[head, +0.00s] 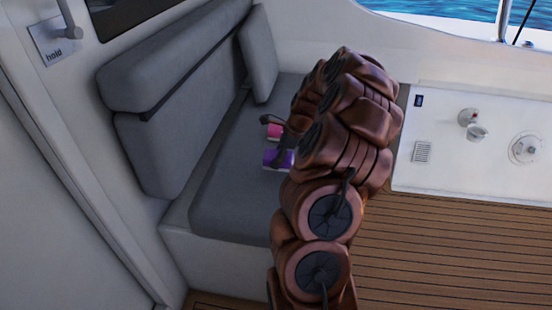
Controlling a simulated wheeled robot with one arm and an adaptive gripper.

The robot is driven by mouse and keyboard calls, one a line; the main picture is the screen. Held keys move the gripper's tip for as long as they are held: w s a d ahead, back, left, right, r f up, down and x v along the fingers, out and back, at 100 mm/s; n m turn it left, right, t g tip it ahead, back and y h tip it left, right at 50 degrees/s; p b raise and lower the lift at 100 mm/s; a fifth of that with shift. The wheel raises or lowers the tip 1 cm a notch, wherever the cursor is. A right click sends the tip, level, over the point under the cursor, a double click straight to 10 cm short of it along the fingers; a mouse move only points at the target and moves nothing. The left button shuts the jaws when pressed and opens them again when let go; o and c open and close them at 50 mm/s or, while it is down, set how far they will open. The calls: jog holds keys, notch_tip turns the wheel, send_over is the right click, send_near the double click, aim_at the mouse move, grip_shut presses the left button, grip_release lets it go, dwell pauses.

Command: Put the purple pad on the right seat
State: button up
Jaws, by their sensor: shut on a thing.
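The purple pad (272,158) shows over the grey seat cushion (225,190), just left of my arm. My gripper (281,152) is partly hidden behind my brown arm; its dark fingers are at the purple pad and shut on it. A pink item (274,131) shows just behind the purple pad. The right side of both is hidden by my arm. I cannot tell whether the purple pad touches the cushion.
A grey backrest (165,120) and an upright side cushion (259,55) border the seat. A white hatch panel (470,165) with fittings lies to the right, beside the wood-slat floor (450,250).

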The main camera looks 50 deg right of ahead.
aim_at(275, 152)
jog(key=shift+w+d, duration=0.5)
jog(key=shift+w, duration=0.35)
jog(key=shift+w+d+f, duration=0.2)
jog(key=shift+w+f, duration=0.1)
jog(key=shift+w, duration=0.2)
jog(key=shift+f, duration=1.55)
jog(key=o, duration=1)
